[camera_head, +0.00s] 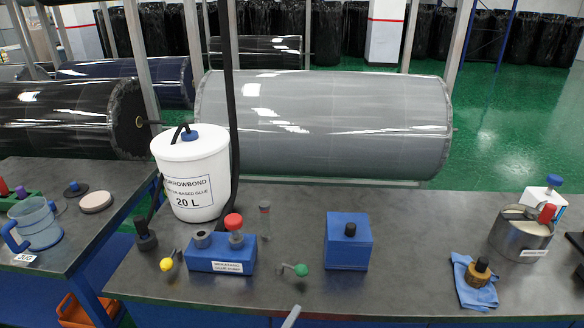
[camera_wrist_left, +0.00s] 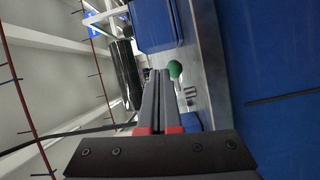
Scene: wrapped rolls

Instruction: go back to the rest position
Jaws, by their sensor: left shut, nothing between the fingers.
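My left gripper (camera_head: 291,316) shows only as a grey fingertip at the bottom edge of the head view, just in front of the workbench (camera_head: 400,285). In the left wrist view, its two long grey fingers (camera_wrist_left: 161,74) lie together, shut and empty, with red parts at their base. A green knob (camera_head: 301,270) on the bench is beyond the fingertips; it also shows in the left wrist view (camera_wrist_left: 175,69). My right gripper is not in view.
A blue box (camera_head: 348,240), a blue pump block (camera_head: 220,253) and a white glue bucket (camera_head: 192,172) stand on the bench. A metal pot (camera_head: 520,238) and a blue cloth (camera_head: 468,285) are at right. A large grey wrapped roll (camera_head: 325,120) lies behind.

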